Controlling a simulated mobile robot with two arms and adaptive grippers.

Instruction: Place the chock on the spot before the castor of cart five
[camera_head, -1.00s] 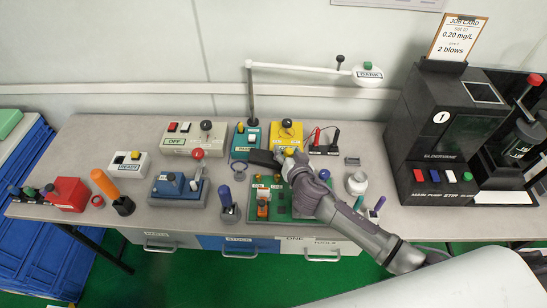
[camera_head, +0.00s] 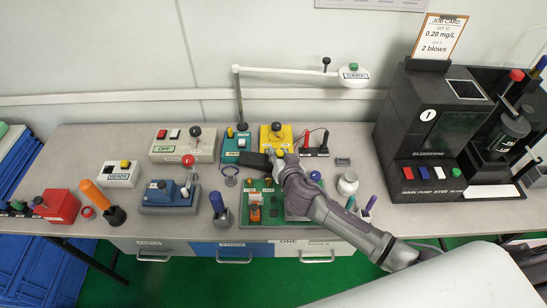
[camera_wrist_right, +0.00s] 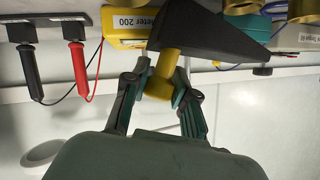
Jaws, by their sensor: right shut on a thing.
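My right gripper (camera_head: 278,163) is over the middle of the bench. It is shut on the yellow grip (camera_wrist_right: 161,72) of a black wedge, the chock (camera_head: 254,160). In the right wrist view the black wedge (camera_wrist_right: 222,36) points right, above the finger pads (camera_wrist_right: 158,92). In the head view the wedge lies just in front of the teal and yellow boxes; I cannot tell whether it touches anything. No cart, castor or marked floor spot shows. My left gripper is not in view.
The grey bench (camera_head: 107,155) is crowded with testers, including a yellow box (camera_head: 268,144), a blue box (camera_head: 160,197) and a green board (camera_head: 262,222). A tall black machine (camera_head: 393,138) stands at the right. A white lamp arm (camera_head: 290,71) spans the back. Green floor (camera_head: 195,284) shows in front.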

